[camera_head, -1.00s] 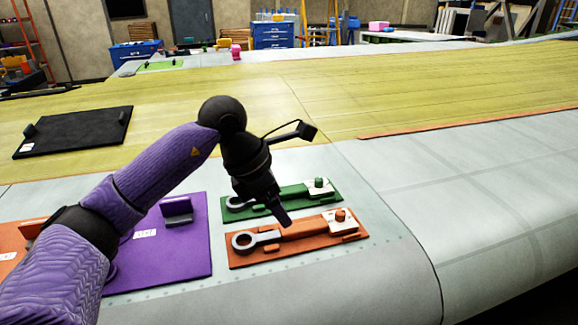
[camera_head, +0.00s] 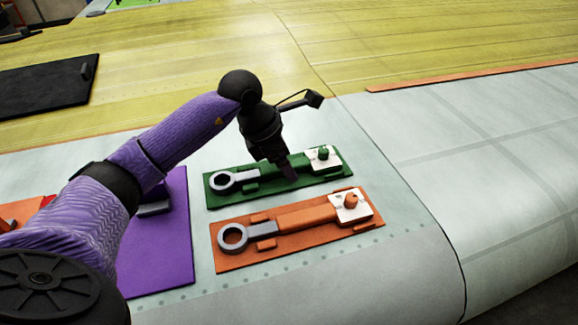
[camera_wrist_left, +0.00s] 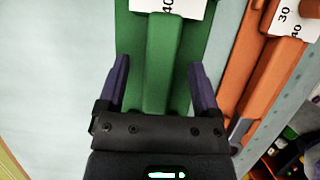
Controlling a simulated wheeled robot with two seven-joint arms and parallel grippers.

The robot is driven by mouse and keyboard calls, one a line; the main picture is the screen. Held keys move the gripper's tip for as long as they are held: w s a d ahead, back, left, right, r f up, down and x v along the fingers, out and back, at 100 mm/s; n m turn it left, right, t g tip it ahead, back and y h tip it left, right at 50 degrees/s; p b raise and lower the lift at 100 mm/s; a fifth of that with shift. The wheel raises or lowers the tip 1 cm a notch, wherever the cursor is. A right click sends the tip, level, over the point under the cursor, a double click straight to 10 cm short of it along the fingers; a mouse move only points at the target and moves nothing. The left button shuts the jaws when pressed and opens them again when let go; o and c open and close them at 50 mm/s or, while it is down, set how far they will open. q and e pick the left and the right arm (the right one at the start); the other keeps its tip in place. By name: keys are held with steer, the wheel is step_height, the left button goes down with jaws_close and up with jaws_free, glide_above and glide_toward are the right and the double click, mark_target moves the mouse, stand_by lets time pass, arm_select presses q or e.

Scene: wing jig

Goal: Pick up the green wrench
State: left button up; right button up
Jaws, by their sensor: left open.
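The green wrench (camera_head: 246,176), with a grey ring end and a green handle, lies on a green board (camera_head: 228,200) on the wing's pale surface. My left gripper (camera_head: 288,172) is open, pointing down over the wrench's handle and covering part of it in the head view. In the left wrist view my left gripper (camera_wrist_left: 160,82) has its two purple fingers apart, one on each side of the green handle (camera_wrist_left: 162,55), with gaps between. I cannot tell how high above the board the fingertips are. My right gripper is not in view.
An orange wrench (camera_head: 305,217) lies on an orange board (camera_head: 230,262) just in front of the green one. A purple board (camera_head: 160,255) is at the left, partly behind my arm. A black board (camera_head: 45,92) lies farther back. Pale wing surface to the right is clear.

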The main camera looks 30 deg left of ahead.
arm_select(q)
steer(key=shift+f, duration=0.3)
steer(key=shift+c, duration=0.2)
jaws_close()
steer(key=shift+w, duration=0.1)
stand_by(1.2)
